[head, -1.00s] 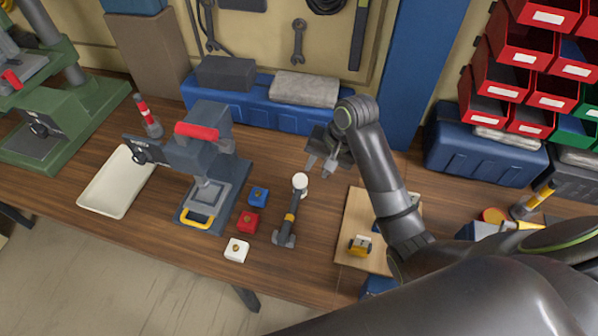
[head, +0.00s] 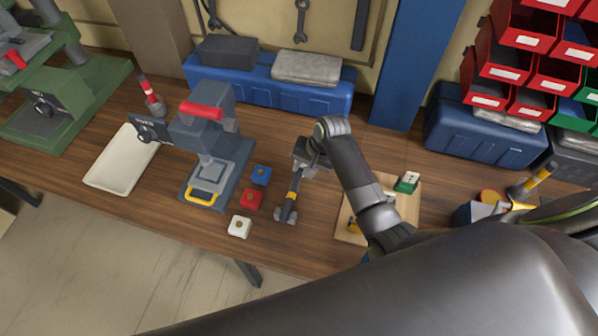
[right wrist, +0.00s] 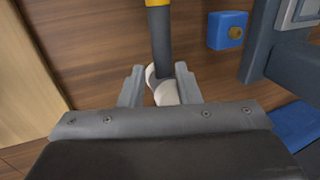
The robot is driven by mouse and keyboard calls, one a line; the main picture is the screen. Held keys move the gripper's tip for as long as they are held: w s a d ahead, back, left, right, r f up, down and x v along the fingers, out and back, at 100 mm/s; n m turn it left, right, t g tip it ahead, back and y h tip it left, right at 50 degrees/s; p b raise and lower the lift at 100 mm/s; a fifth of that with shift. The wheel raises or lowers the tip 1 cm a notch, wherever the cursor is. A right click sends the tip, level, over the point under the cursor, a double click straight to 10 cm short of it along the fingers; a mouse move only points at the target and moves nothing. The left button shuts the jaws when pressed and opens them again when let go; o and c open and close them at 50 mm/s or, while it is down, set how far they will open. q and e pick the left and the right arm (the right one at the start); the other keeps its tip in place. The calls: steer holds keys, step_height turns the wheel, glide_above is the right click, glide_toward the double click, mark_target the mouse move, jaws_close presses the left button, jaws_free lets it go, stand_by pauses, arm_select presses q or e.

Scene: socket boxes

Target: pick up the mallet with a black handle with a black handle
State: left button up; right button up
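The mallet (head: 291,198) lies on the wooden bench, with a dark shaft, a yellow band and a grey piece at its near end. Its white rounded far end is hidden in the head view. My right gripper (head: 303,156) is over that far end. In the right wrist view, the two fingers of the right gripper (right wrist: 160,85) are apart, with the white end and dark shaft (right wrist: 161,45) of the mallet between them. A gap shows beside the mallet, so the gripper is open. My left gripper is not in view.
Blue (head: 261,176), red (head: 251,199) and white (head: 239,227) socket boxes stand left of the mallet. A grey press (head: 207,140) is further left. A wooden board (head: 402,213) lies to the right. A blue case (head: 271,94) is behind.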

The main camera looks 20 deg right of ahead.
mark_target(299, 174)
steer(key=shift+p+x, duration=0.5)
steer(key=shift+x, duration=2)
steer(key=shift+a, duration=0.15)
steer(key=shift+c, duration=0.3)
steer(key=shift+r, duration=0.1)
jaws_close()
